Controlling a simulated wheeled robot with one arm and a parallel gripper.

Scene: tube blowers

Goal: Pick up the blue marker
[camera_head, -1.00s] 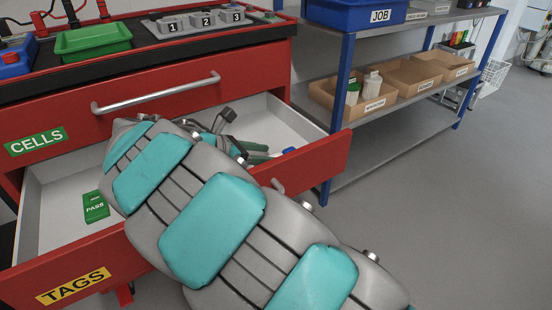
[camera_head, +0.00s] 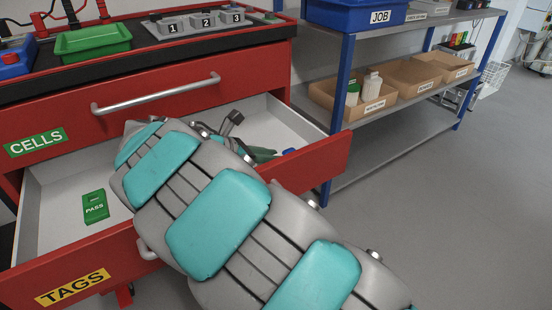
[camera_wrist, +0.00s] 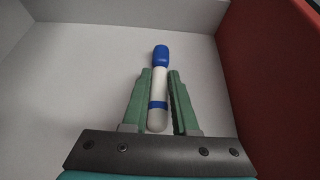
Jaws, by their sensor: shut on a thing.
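The blue marker (camera_wrist: 158,92) has a white body, a blue cap and a blue band. In the wrist view it lies between the two green fingers of my gripper (camera_wrist: 160,92), which are shut on its body. The blue cap sticks out past the fingertips. In the head view, only a small blue end of the marker (camera_head: 288,151) shows in the open drawer, at its right side. My gripper (camera_head: 262,154) is mostly hidden there behind my arm. I cannot tell whether the marker touches the drawer floor.
The open red drawer (camera_head: 315,153) has a pale inside and raised walls. A green PASS tag (camera_head: 95,206) lies in its left part. A drawer handle (camera_head: 160,93) sits above. A shelf with a blue JOB bin (camera_head: 355,14) and cardboard boxes (camera_head: 408,78) stands at right.

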